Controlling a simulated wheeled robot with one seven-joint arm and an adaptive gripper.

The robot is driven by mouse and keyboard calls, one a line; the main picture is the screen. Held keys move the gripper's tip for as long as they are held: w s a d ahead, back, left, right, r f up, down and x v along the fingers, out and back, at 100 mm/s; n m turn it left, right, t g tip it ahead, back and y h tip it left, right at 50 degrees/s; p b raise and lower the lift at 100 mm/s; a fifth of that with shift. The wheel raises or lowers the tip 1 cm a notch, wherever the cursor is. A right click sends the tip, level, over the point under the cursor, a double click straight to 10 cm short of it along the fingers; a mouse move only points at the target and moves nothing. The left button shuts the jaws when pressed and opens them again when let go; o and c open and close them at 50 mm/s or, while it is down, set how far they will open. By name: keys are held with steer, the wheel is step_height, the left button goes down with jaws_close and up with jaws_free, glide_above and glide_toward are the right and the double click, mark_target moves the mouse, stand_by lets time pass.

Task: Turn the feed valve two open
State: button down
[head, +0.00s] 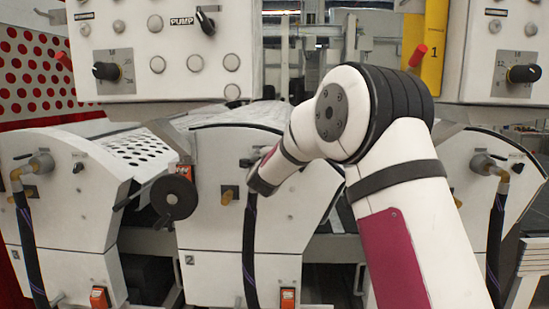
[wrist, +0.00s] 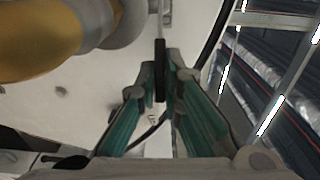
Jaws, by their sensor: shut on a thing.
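Feed valve two is on the front of the middle white unit (head: 215,150), marked 2. My arm hides most of this valve in the head view. Its dark hose (head: 250,255) hangs down below my wrist. In the wrist view, a thin black lever (wrist: 160,50) stands between the teal-padded fingers of my gripper (wrist: 160,77). The fingers are closed in on it from both sides. A large brass fitting (wrist: 45,40) fills the upper left, beside the lever. In the head view, my fingers cannot be made out clearly.
A black handwheel (head: 175,197) sticks out left of valve two. Similar valves with hoses show on the left unit (head: 40,165) and right unit (head: 487,165). Control panels (head: 160,45) hang above. An orange switch (head: 287,298) sits low on the middle unit.

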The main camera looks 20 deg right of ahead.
steer(key=shift+s+a+f+m+g+h+b, duration=0.1)
steer(key=shift+a+m+g+h+b, duration=0.15)
steer(key=shift+m+g+h, duration=0.25)
steer(key=shift+s+a+r+m+g+h+b, duration=0.1)
steer(key=shift+a+m+g+h+b, duration=0.15)
steer(key=shift+h, duration=0.3)
steer(key=shift+s+a+f+m+g+h+b, duration=0.15)
steer(key=shift+m+g+h+b, duration=0.1)
steer(key=shift+m+h, duration=0.25)
steer(key=c, duration=1.7)
jaws_free()
steer(key=v, duration=1.2)
steer(key=shift+a, duration=0.1)
steer(key=shift+o, duration=0.2)
